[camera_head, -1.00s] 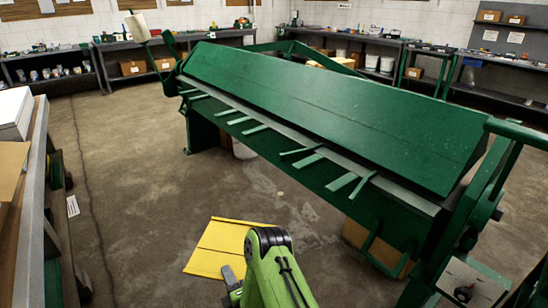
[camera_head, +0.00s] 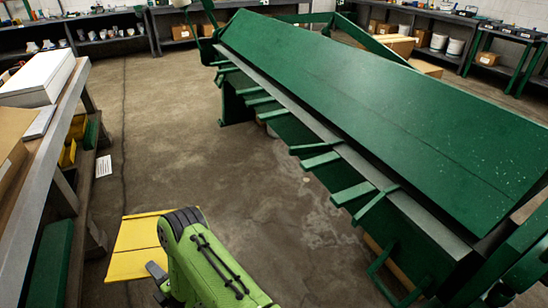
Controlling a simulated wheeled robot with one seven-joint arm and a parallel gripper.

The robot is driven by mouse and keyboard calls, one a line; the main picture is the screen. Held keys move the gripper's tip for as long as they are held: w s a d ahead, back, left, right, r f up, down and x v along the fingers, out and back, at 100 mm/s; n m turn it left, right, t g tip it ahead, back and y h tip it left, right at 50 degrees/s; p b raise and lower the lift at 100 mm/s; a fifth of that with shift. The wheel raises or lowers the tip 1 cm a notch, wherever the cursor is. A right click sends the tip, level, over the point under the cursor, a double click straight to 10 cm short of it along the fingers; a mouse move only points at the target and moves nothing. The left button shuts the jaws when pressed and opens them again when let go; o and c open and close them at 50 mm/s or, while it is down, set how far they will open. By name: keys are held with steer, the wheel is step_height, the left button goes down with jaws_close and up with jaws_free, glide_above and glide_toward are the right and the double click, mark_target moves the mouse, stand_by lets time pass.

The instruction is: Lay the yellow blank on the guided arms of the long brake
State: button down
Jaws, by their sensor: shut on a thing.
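The yellow blank (camera_head: 128,252) is a flat sheet with a line across it, held out at the lower left in the head view. My gripper (camera_head: 158,277) is shut on its near right side; my green arm hides part of the blank and the fingertips. The long brake (camera_head: 370,110) is a big green machine running from the upper middle to the lower right. Its guided arms (camera_head: 322,160) are several short green bars sticking out from its front edge towards the left. The blank is apart from them, to their left.
A workbench (camera_head: 62,118) with a white stack (camera_head: 38,80) and boxes runs along the left side, close to the blank. Open concrete floor (camera_head: 180,120) lies between bench and brake. Shelves line the far wall.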

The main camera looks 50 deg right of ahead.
steer(key=d+r+m+h+p, duration=0.1)
steer(key=d+r+h+p, duration=0.1)
steer(key=d, duration=0.2)
steer(key=d+r+m+h+p, duration=0.1)
steer(key=d+r+m+h, duration=0.1)
steer(key=d, duration=0.3)
steer(key=d+r+m+g+h+p, duration=0.1)
steer(key=d+r+h+p, duration=0.1)
steer(key=d, duration=0.3)
steer(key=shift+s+d+r+h+p, duration=0.15)
steer(key=shift+r+h+p, duration=0.15)
steer(key=shift+r+h, duration=0.45)
steer(key=s+d+r+m+g+h+p, duration=0.4)
steer(key=s+d+r, duration=0.3)
steer(key=d, duration=0.4)
steer(key=s+d+r+m+g+h+p, duration=0.3)
steer(key=s+d+r+g+p, duration=0.15)
steer(key=s+d+r, duration=0.45)
steer(key=s+d+r+m+g+h+p, duration=0.35)
steer(key=s+d+r+p, duration=0.2)
steer(key=d, duration=0.65)
step_height(320, 180, down, 17)
steer(key=b, duration=1.6)
steer(key=shift+d+m+g+y+b, duration=0.2)
steer(key=shift+m+g+y+b, duration=0.1)
steer(key=shift+m, duration=0.05)
